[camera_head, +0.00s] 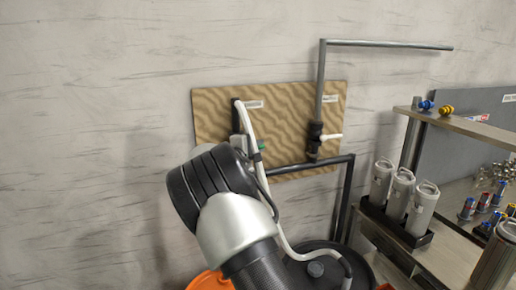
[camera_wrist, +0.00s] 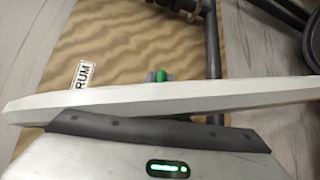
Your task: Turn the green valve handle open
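The green valve handle (camera_head: 261,146) shows as a small green piece on the tan board, just right of my dark wrist joint in the head view. The rest of the valve is mostly hidden behind my arm. In the wrist view the green handle (camera_wrist: 161,76) sticks up just beyond a pale bar that crosses the picture, left of a dark pipe. That bar and the grey body with a green light seem to be my gripper's hand. They cover the valve's lower part. I cannot make out fingertips in either view, nor whether anything touches the handle.
The tan board (camera_head: 215,103) is on the wall. A second valve with a white handle (camera_head: 329,137) sits to the right on a vertical pipe (camera_head: 320,78). A black drum (camera_head: 318,249) stands below, with a white hose (camera_head: 303,253). A shelf with white canisters (camera_head: 399,195) is at right.

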